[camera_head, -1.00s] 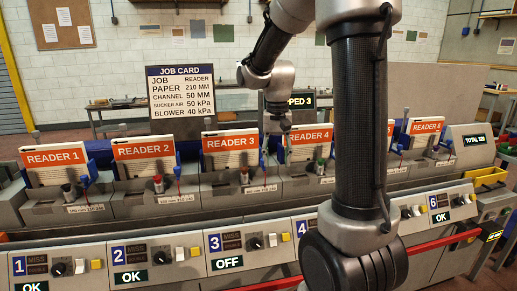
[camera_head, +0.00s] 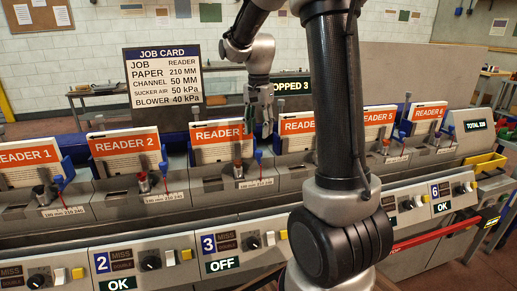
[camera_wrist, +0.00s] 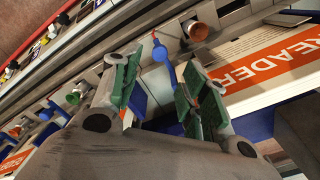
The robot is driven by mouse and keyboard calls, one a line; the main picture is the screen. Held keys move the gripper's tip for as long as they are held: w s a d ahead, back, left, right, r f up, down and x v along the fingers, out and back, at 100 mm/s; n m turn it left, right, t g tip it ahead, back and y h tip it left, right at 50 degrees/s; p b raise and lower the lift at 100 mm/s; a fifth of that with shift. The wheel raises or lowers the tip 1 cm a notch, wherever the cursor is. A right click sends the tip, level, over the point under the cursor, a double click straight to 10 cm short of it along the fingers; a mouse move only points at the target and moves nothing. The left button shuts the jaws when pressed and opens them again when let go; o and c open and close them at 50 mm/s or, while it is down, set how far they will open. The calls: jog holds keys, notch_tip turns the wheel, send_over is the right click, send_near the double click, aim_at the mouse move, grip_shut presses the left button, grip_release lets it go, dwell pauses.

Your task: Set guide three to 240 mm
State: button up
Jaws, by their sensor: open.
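Station three holds a stack of white and orange READER 3 sheets (camera_head: 222,150). Guide three is a blue piece with a round blue knob (camera_head: 258,155) at the right of that stack, above a small printed scale (camera_head: 255,183) that includes 210 and 240. Its exact setting is too small to read. My gripper (camera_head: 258,128) is open, with green-padded fingers pointing down just above the knob. In the wrist view, a blue knob on a stem (camera_wrist: 159,53) shows between the parted fingertips (camera_wrist: 162,75); I cannot tell whether they touch it.
The panel three display (camera_head: 222,265) reads OFF. A job card (camera_head: 163,78) behind reads PAPER 210 MM.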

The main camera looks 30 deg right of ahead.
aim_at(259, 151)
notch_tip(259, 151, down, 8)
jog(key=shift+r, duration=0.1)
dwell(0.4)
grip_shut()
